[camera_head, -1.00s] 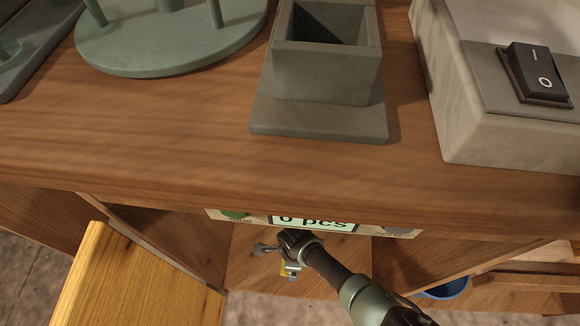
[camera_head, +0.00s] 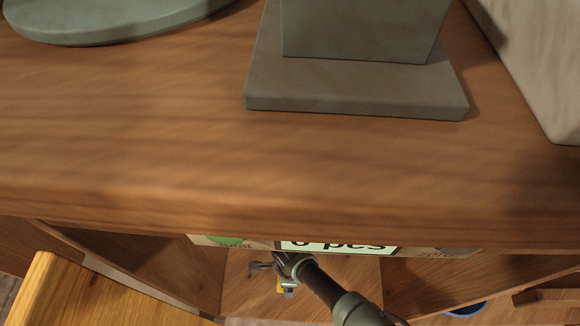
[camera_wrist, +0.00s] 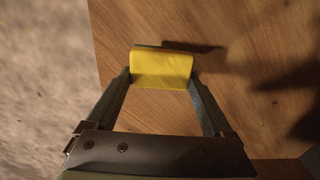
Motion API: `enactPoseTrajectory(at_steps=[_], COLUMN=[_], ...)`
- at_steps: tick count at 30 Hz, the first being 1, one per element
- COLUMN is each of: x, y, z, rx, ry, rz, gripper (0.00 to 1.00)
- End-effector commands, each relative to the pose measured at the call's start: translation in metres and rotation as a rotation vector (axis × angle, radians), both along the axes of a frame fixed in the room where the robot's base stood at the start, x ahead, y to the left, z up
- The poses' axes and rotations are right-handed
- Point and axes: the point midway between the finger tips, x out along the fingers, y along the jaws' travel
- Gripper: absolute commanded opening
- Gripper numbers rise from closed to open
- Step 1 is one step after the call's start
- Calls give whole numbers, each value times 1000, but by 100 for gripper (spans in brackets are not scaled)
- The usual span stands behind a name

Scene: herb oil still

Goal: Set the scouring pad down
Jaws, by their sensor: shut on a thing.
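The scouring pad (camera_wrist: 162,68) shows in the wrist view as a yellow block with a dark greenish edge behind it. My gripper (camera_wrist: 162,78) is shut on it, with one finger at each side. A wooden surface lies beyond the pad and to its right; I cannot tell whether the pad touches it. In the head view my gripper (camera_head: 275,276) is small, below the table's front edge, with a bit of yellow pad (camera_head: 280,286) showing.
The wooden table (camera_head: 150,150) fills the head view, with a grey-green square stand (camera_head: 350,90) and a round green base (camera_head: 110,22) on it. A lighter wooden surface (camera_head: 80,295) stands lower left.

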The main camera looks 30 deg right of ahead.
Motion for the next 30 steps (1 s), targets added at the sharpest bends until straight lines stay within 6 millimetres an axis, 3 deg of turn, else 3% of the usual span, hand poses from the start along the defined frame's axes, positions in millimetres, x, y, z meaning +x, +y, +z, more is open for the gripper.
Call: enactPoseTrajectory(at_steps=[1,5,18,19,20,21,30], x=[0,0,0,0,0,0,0], y=[1,0,0,0,0,0,0], z=[-13,-27,-30,-29,-29,-29,-25], rx=[1,0,0,1,1,1,1], ry=[1,0,0,-1,-1,-1,-1], rz=[0,-1,1,0,0,0,-1], gripper=[42,42,42,90,95,100,100])
